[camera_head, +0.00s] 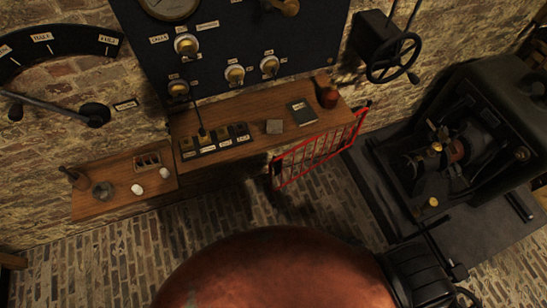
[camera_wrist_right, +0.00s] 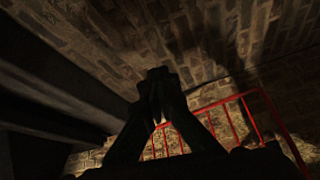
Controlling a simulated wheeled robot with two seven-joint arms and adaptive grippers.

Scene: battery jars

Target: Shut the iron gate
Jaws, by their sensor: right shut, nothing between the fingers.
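The iron gate (camera_head: 320,132) is a red barred frame in the middle of the head view. It slants across the floor in front of the right half of the wooden bench, with a dark post or latch piece at its near left end. Its red bars also show at the lower right of the right wrist view (camera_wrist_right: 262,92). My right gripper (camera_wrist_right: 160,80) is dark and shut, with nothing between its fingers. In the wrist view its fingertips appear apart from the gate's bars, beyond the rail's left end. My left gripper is not in view.
The wooden bench (camera_head: 245,148) holds labelled keys, a dark book (camera_head: 301,112) and a red round object (camera_head: 328,97). A handwheel (camera_head: 393,57) sits on the wall above. A dark machine (camera_head: 455,140) stands on the right. Brick floor (camera_head: 310,212) lies open before the gate.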

